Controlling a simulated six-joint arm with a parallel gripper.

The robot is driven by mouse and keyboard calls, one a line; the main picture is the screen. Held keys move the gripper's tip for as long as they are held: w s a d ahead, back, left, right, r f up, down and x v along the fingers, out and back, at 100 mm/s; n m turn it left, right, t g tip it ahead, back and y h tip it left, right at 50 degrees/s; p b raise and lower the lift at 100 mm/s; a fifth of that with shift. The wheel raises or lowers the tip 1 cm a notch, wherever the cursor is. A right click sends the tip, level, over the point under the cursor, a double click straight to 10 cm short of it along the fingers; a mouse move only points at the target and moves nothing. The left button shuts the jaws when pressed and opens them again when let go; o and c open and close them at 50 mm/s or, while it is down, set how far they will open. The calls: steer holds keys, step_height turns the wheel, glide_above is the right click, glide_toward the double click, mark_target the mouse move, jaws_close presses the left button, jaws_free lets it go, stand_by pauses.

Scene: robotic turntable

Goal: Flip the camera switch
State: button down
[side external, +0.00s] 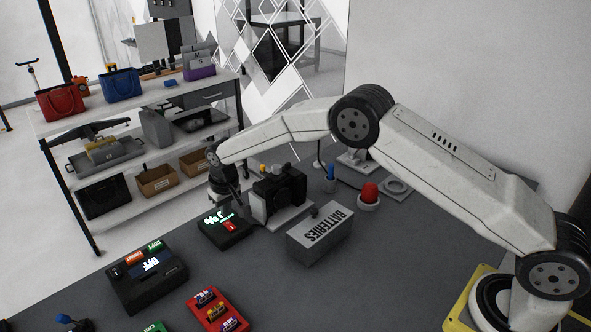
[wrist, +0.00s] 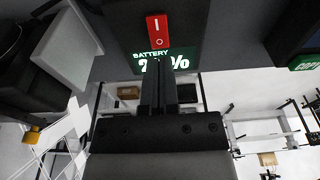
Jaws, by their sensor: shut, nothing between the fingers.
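A red rocker switch marked I and O (wrist: 158,30) sits on a small black box (side external: 224,232) with a lit battery display (wrist: 160,62). The switch also shows in the side view (side external: 230,226). Part of the display's number is hidden behind my fingers. My gripper (wrist: 158,72) is shut and empty, its fingertips over the display and below the switch in the wrist view. In the side view my gripper (side external: 226,201) hangs just above the box's far side. I cannot tell whether it touches. A black camera (side external: 280,187) stands right of the box.
A grey BATTERIES box (side external: 320,236) stands to the right of the black box. A larger black button panel (side external: 146,280) and a red tray of batteries (side external: 217,312) are nearer the viewer. A red button (side external: 369,194) is behind.

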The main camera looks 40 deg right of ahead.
mark_target(233, 225)
steer(key=shift+f, duration=1.5)
stand_by(1.3)
steer(key=shift+r, duration=3.55)
steer(key=s+d+r, duration=0.1)
steer(key=s+d, duration=0.3)
steer(key=s, duration=0.7)
steer(key=s+d+r, duration=0.2)
steer(key=s+d, duration=0.2)
steer(key=s, duration=0.7)
steer(key=s+d+r, duration=0.1)
steer(key=s+d, duration=0.3)
steer(key=s, duration=0.7)
steer(key=shift+d+r+t, duration=0.25)
steer(key=shift+r+t, duration=0.15)
